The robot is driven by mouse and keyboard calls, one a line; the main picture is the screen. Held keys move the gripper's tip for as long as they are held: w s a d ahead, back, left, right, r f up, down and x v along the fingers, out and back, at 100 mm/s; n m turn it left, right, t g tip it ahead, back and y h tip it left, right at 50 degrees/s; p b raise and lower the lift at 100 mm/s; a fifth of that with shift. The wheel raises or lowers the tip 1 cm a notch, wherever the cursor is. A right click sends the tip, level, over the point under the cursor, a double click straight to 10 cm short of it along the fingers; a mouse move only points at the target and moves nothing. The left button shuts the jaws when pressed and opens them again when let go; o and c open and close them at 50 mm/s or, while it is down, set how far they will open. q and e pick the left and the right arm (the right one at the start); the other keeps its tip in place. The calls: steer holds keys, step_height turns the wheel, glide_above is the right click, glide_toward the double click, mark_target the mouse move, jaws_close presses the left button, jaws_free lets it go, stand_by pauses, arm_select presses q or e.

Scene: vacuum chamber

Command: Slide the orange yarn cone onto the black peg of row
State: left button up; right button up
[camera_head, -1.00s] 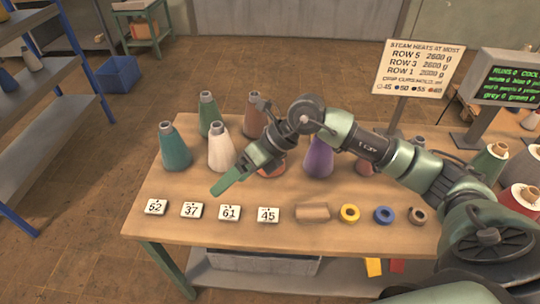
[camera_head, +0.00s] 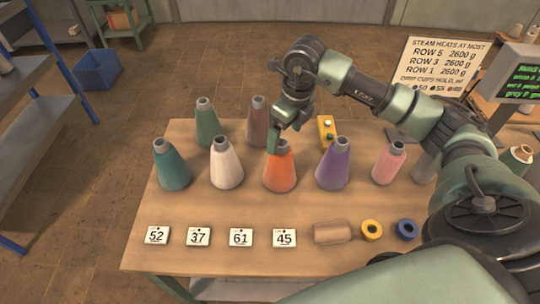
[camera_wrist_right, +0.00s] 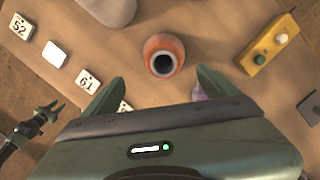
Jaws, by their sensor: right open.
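The orange yarn cone (camera_head: 281,172) stands upright in the front line of cones, between the white cone and the purple cone. My right gripper (camera_head: 276,140) points down at its grey top; whether they touch is unclear. In the wrist view the orange cone (camera_wrist_right: 165,56) shows its dark, hollow top just ahead of the open, empty right gripper (camera_wrist_right: 160,78), roughly between the finger lines. What looks like my left gripper (camera_wrist_right: 45,120) is small at the left edge of the wrist view; its jaw state is unclear. I see no black peg.
The white cone (camera_head: 226,165) and purple cone (camera_head: 333,165) flank it closely. A brown cone (camera_head: 257,125) and a yellow button box (camera_head: 326,132) stand behind. Number cards, a brown roll (camera_head: 332,232) and rings lie along the table's (camera_head: 190,215) front. A sign (camera_head: 436,70) stands right.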

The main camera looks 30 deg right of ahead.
mark_target(281, 148)
steer(key=f+p, duration=0.2)
steer(key=f, duration=0.1)
steer(key=shift+w+f, duration=0.25)
steer(key=shift+w, duration=0.1)
steer(key=shift+w+f+p, duration=0.3)
steer(key=shift+f+p, duration=0.1)
steer(key=shift+f, duration=0.55)
steer(key=shift+w+f+p, duration=0.25)
steer(key=shift+f+p, duration=0.1)
steer(key=shift+f, duration=0.6)
steer(key=c, duration=1.5)
jaws_close()
arm_select(q)
steer(key=s+r, duration=0.2)
steer(key=r, duration=0.1)
steer(key=shift+s+r, duration=0.1)
steer(key=shift+r, duration=0.1)
arm_select(e)
steer(key=shift+w, duration=0.1)
